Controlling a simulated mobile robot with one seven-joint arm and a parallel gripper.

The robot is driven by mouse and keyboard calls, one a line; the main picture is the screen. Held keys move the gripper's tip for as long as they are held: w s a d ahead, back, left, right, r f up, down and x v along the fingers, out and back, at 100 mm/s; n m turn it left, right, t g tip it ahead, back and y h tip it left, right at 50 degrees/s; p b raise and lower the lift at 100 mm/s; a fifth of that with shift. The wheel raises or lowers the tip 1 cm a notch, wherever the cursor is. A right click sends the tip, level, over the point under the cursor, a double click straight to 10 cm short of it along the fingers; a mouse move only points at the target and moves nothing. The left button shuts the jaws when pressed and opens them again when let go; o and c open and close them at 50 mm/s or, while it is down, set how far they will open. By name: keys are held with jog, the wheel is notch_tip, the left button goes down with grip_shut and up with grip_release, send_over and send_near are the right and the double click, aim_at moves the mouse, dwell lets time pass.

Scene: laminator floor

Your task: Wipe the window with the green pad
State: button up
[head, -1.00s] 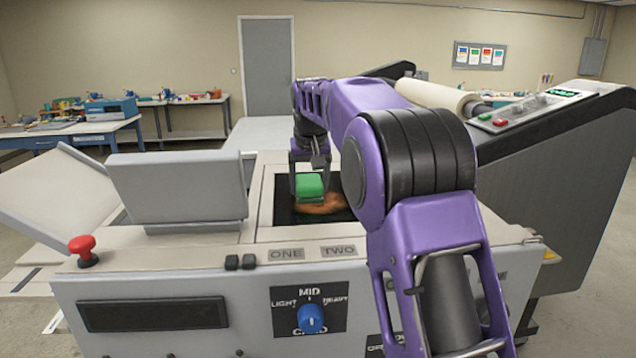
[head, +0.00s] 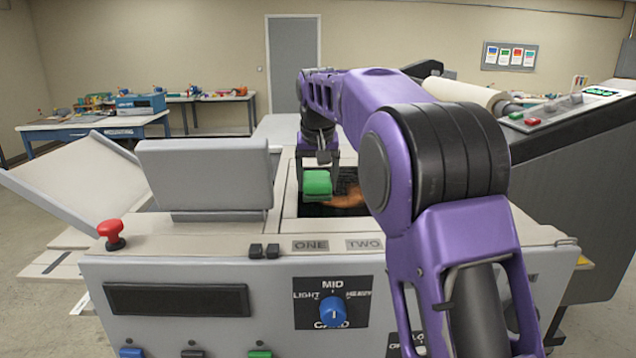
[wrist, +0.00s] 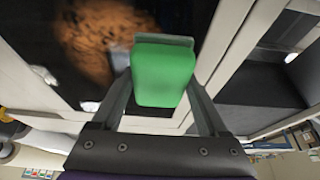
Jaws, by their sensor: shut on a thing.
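The window (head: 308,210) is a dark pane set in the pale top of the machine. A brown-orange smear (head: 347,200) lies on it, to the right of the pad in the head view. In the wrist view the smear (wrist: 98,42) is a mottled patch on the dark glass (wrist: 30,35), at the pad's upper left. My gripper (head: 319,172) is shut on the green pad (head: 317,184), which also shows between the fingers in the wrist view (wrist: 163,75). The pad is over the window's left part. I cannot tell whether it touches the glass.
A raised grey lid (head: 205,175) stands left of the window. A red button (head: 113,233) sits at the left front corner. A blue knob (head: 332,310) is on the front panel. A dark side unit with a cream roll (head: 462,93) rises at the right.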

aim_at(334, 196)
jog(key=shift+d, duration=0.95)
jog(key=shift+s+d+f+p, duration=0.1)
jog(key=shift+d+p, duration=0.1)
jog(key=shift+d, duration=1.35)
jog(key=shift+d+f+p, duration=0.1)
jog(key=shift+d+p, duration=0.05)
jog(key=shift+d, duration=1.4)
jog(key=shift+d+r+p, duration=0.1)
jog(key=shift+d+p, duration=0.3)
jog(key=shift+d, duration=1.4)
jog(key=shift+s+b, duration=0.5)
jog(key=shift+s, duration=0.55)
jog(key=shift+a+p, duration=0.65)
jog(key=shift+a, duration=5.2)
jog(key=shift+r, duration=0.1)
